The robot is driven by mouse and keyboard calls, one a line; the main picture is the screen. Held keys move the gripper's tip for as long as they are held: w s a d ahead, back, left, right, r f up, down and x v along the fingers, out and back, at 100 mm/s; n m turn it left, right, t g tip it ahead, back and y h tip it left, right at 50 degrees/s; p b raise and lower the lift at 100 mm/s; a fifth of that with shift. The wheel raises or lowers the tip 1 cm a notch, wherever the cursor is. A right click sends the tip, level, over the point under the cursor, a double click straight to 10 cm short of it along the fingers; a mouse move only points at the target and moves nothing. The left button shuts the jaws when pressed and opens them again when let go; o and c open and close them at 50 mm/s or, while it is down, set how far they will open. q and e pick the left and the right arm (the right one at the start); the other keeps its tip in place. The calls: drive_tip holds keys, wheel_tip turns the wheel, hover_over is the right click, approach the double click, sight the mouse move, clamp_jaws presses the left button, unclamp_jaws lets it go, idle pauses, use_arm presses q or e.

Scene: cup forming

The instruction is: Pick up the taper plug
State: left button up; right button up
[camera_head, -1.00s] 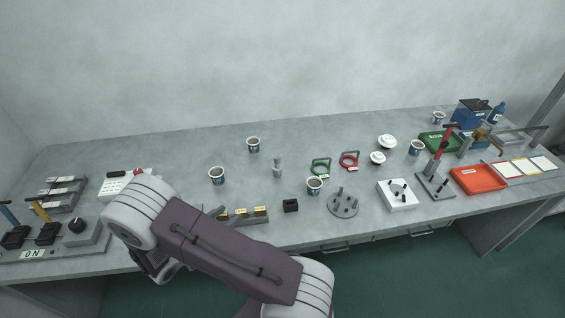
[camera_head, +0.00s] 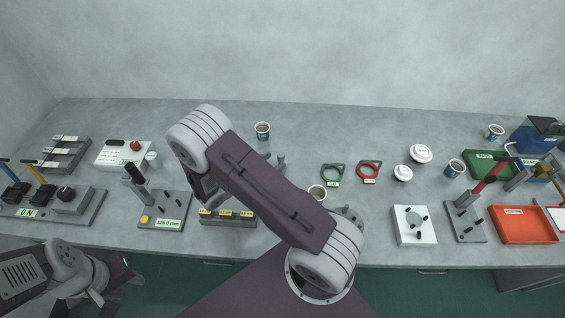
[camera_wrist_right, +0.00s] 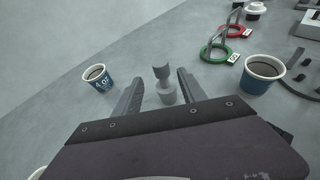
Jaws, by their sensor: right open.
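The taper plug (camera_wrist_right: 165,88) is a small grey piece with a rounded body and a notched, fork-like top. In the right wrist view it stands upright on the bench between the two fingers of my right gripper (camera_wrist_right: 160,92). The fingers are spread, with space on both sides of the plug. In the head view my right arm covers most of this spot; a small grey shape shows just beyond the arm, and I cannot tell whether it is plug or finger. My left gripper (camera_head: 122,273) is low at the left, in front of the bench edge; its fingers are unclear.
In the right wrist view a blue-and-white cup (camera_wrist_right: 98,79) stands left of the plug and a larger one (camera_wrist_right: 262,75) right. Green (camera_wrist_right: 217,52) and red (camera_wrist_right: 237,31) ring tools lie behind, right. A yellow-marked block (camera_head: 228,217) sits near the bench's front edge.

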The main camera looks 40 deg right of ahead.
drive_tip(key=x, duration=0.6)
drive_tip(key=shift+s+d+p, duration=0.25)
drive_tip(key=shift+d+p, duration=0.1)
drive_tip(key=shift+w+d+f, duration=0.15)
drive_tip(key=shift+d+f, duration=0.1)
drive_tip(key=shift+d, duration=0.1)
drive_tip(key=shift+a+r, duration=0.1)
clamp_jaws()
